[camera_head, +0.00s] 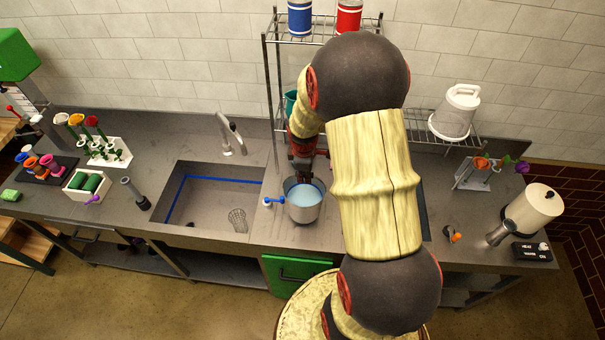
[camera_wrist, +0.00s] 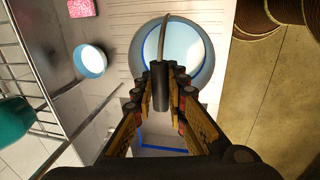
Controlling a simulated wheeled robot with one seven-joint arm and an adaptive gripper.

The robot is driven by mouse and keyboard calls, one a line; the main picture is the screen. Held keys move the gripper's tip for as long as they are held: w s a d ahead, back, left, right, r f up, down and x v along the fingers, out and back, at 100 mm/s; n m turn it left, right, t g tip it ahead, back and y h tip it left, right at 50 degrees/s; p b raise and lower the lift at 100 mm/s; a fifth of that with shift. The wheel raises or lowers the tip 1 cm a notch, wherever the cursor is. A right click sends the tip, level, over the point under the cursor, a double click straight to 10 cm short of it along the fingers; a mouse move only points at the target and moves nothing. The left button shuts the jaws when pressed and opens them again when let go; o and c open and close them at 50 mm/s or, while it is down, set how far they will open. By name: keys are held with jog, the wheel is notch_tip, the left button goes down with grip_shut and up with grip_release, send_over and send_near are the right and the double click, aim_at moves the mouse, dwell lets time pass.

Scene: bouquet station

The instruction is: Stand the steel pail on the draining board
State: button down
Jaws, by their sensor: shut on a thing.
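The steel pail (camera_head: 304,212) holds pale blue liquid and looks upright at the right edge of the sink (camera_head: 208,222). In the wrist view the pail (camera_wrist: 137,58) shows as a round rim with a thin bail and dark handle grip (camera_wrist: 160,92). My gripper (camera_head: 303,172) is above the pail. In the wrist view my gripper (camera_wrist: 161,88) is shut on the handle grip. A pale grooved surface, seemingly the draining board (camera_wrist: 118,22), lies under and beside the pail. I cannot tell whether the pail touches it. My arm hides much of the counter right of it.
A wire rack (camera_head: 268,85) stands behind my gripper. A small blue-and-white item (camera_head: 272,201) is close left of the pail. A pink block (camera_wrist: 82,8) and a teal container (camera_wrist: 14,122) show in the wrist view. A flower holder (camera_head: 476,174) stands right.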

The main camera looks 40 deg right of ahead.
jog(key=shift+w+d+f+p, duration=0.1)
jog(key=shift+f+p, duration=0.1)
jog(key=shift+f, duration=0.55)
jog(key=shift+w+d+f+p, duration=0.1)
jog(key=shift+f+p, duration=0.05)
jog(key=shift+f, duration=0.75)
jog(key=c, duration=2.2)
grip_release()
jog(key=shift+s+f, duration=0.15)
jog(key=shift+c, duration=0.2)
jog(key=o, duration=0.4)
jog(key=shift+o, duration=0.2)
